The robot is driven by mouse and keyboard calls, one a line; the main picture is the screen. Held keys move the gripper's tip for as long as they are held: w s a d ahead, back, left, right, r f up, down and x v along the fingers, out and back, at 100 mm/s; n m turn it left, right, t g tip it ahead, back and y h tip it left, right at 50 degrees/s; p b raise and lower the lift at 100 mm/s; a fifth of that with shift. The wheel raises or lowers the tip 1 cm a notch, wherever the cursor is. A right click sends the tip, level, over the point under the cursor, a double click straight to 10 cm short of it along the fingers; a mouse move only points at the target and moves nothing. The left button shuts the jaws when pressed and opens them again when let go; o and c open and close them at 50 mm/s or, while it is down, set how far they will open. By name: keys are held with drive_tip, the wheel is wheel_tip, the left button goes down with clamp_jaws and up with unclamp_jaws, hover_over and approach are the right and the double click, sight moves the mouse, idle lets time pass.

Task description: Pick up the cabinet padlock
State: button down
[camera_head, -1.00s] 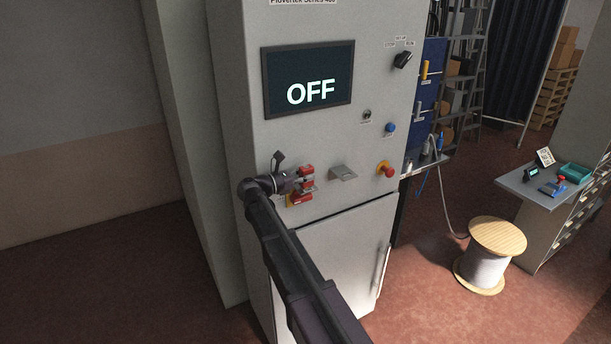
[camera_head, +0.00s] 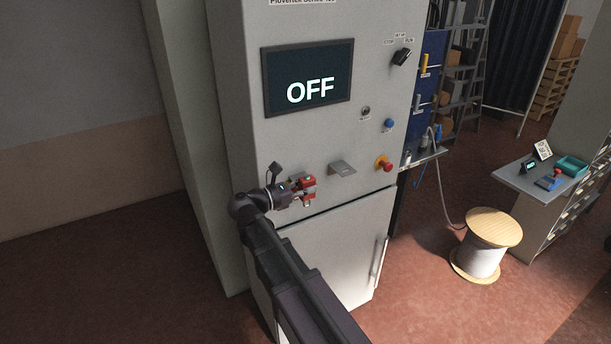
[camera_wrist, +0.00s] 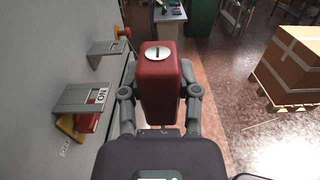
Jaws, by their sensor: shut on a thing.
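The padlock (camera_wrist: 157,85) is a red block with a silver oval keyhole plate on its end. In the wrist view it is between the two fingers of my gripper (camera_wrist: 159,103), which is shut on it. Its shackle is not visible. A gap shows between the padlock and the grey cabinet panel at left. In the head view my gripper (camera_head: 294,191) is in front of the cabinet (camera_head: 235,110), left of centre, with red parts (camera_head: 308,182) showing at its tip; I cannot tell there which red is the padlock.
In the wrist view, a metal bracket (camera_wrist: 85,98) with a red and yellow part under it juts from the panel, left of my gripper. A second bracket (camera_head: 342,168) and a red emergency button (camera_head: 384,163) are farther right. A cable spool (camera_head: 483,265) stands on the floor.

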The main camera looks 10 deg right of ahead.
drive_tip(key=shift+s+a+r, duration=0.1)
drive_tip(key=shift+s, duration=0.55)
drive_tip(key=shift+s+a+r, duration=0.1)
drive_tip(key=shift+s, duration=0.5)
drive_tip(key=shift+f, duration=0.15)
wheel_tip(320, 180, down, 9)
drive_tip(key=b, duration=0.9)
drive_tip(key=shift+f, duration=0.2)
drive_tip(key=shift+w, duration=0.1)
